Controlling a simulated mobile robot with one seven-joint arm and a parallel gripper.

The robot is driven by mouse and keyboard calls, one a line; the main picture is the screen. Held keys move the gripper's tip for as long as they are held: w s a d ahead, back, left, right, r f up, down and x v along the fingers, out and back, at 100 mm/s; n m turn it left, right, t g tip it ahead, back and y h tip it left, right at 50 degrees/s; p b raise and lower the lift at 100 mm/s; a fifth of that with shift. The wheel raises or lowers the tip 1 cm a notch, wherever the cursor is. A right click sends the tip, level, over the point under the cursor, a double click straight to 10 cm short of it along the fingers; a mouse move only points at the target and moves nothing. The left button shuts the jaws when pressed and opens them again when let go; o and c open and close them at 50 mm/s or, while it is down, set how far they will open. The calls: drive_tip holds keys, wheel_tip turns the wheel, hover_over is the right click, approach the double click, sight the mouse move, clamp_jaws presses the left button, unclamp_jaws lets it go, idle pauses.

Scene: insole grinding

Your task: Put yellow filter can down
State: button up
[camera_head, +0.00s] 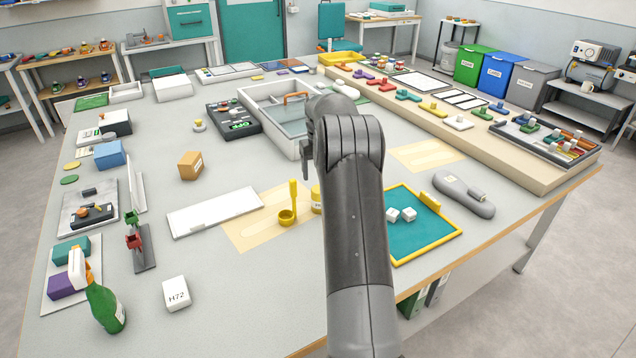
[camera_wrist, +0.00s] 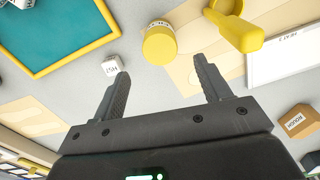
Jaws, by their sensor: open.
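The yellow filter can (camera_wrist: 160,46) stands on the table with a pale label band around its side. In the wrist view it lies just beyond my fingertips, apart from them. In the head view the can (camera_head: 316,199) is partly hidden behind my arm. My gripper (camera_wrist: 161,68) is open, with nothing between its two fingers.
A yellow scoop-like cup (camera_head: 287,215) stands close left of the can on a beige mat (camera_head: 248,236). A white board (camera_head: 214,212) lies farther left. A yellow-rimmed teal tray (camera_head: 425,240) with white cubes lies right of my arm. Bare table lies in front.

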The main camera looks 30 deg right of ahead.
drive_tip(key=s+a+r+n+t, duration=0.1)
drive_tip(key=s+a+r+t, duration=0.2)
drive_tip(key=s+a+r, duration=1.5)
drive_tip(key=s+a+f+t, duration=0.1)
drive_tip(key=s+a, duration=0.4)
drive_tip(key=s, duration=0.6)
drive_tip(key=s+a+f+t, duration=0.1)
drive_tip(key=s+a, duration=0.5)
drive_tip(key=s, duration=0.6)
drive_tip(key=shift+a+f+n+t, duration=0.25)
drive_tip(key=shift+a+n+t, duration=0.05)
drive_tip(key=shift+n, duration=0.1)
